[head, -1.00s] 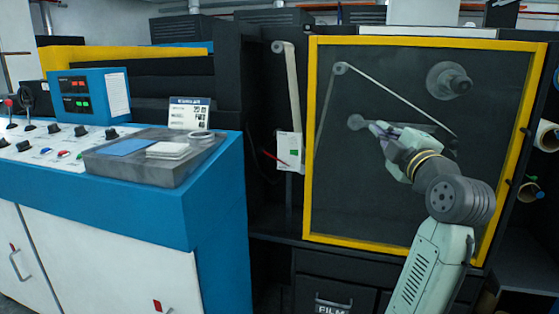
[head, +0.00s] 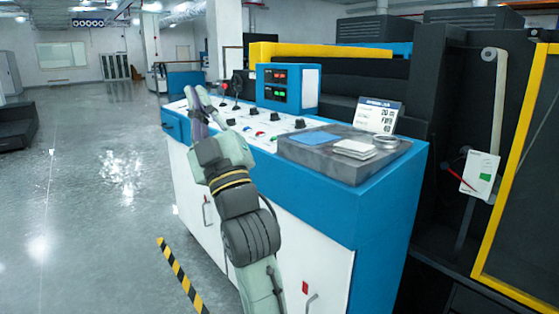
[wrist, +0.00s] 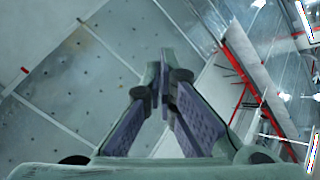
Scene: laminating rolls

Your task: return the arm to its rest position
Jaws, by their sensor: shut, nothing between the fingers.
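My gripper (head: 198,100) shows in the head view at the end of my raised arm, in front of the left end of the blue and white control console (head: 388,190). Its fingers point up and away. In the wrist view my gripper (wrist: 163,70) has its two purple-padded fingers together at the tips, with nothing between them. The fingers hide part of the console's left end in the head view, and I cannot tell how far the gripper is from it.
A grey tray (head: 320,165) with cards and a tape roll sits on the console. A yellow-framed panel (head: 515,165) stands at the right. Open shiny floor (head: 90,210) lies to the left, with a yellow and black floor stripe (head: 180,275) near the console.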

